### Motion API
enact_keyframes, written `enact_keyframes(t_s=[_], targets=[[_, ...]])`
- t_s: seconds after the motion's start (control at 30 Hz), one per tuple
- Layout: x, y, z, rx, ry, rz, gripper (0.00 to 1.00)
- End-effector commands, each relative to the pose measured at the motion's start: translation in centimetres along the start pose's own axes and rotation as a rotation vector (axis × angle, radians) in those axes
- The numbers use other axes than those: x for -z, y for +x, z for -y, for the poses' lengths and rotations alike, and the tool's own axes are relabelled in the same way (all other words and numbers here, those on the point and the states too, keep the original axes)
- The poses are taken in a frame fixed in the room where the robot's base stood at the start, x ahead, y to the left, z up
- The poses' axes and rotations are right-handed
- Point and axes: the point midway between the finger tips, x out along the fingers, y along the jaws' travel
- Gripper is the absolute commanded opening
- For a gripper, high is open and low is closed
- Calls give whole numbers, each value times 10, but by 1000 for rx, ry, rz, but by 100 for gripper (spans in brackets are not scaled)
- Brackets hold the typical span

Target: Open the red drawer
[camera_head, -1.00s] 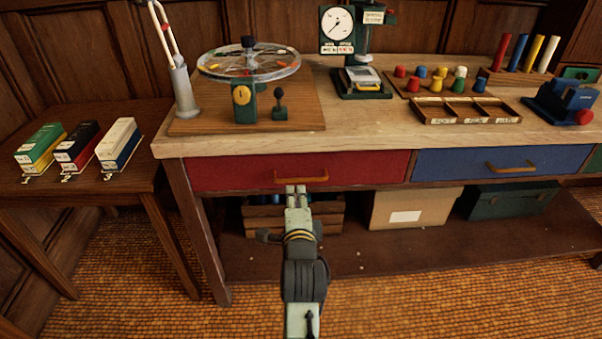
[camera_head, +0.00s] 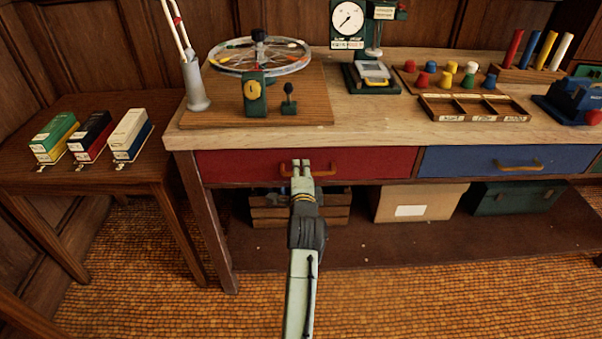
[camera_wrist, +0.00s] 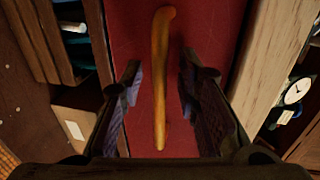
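The red drawer (camera_head: 375,164) is in the workbench front, left of the blue drawer, and looks closed. Its wooden handle (camera_head: 323,173) is a bar that runs left to right in the head view. My gripper (camera_head: 301,165) is in front of the handle and overlaps its middle in the head view. In the wrist view the gripper (camera_wrist: 160,110) is open, and the handle (camera_wrist: 160,75) lies between its two fingers with gaps on both sides. The fingers do not appear to touch the handle.
The blue drawer (camera_head: 480,161) is to the right. Below, a wooden crate (camera_head: 270,210), a cardboard box (camera_head: 420,203) and a green case (camera_head: 515,198) sit on the lower shelf. A side table (camera_head: 100,178) with three model wagons stands at the left.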

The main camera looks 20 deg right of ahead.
Motion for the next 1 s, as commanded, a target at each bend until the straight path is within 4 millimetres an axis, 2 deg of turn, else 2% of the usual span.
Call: enact_keyframes(t_s=[0.43, 1.0], targets=[[0, 0, 0, 0, 0, 0, 0], [0, 0, 0, -1, 0, 0, 0]])
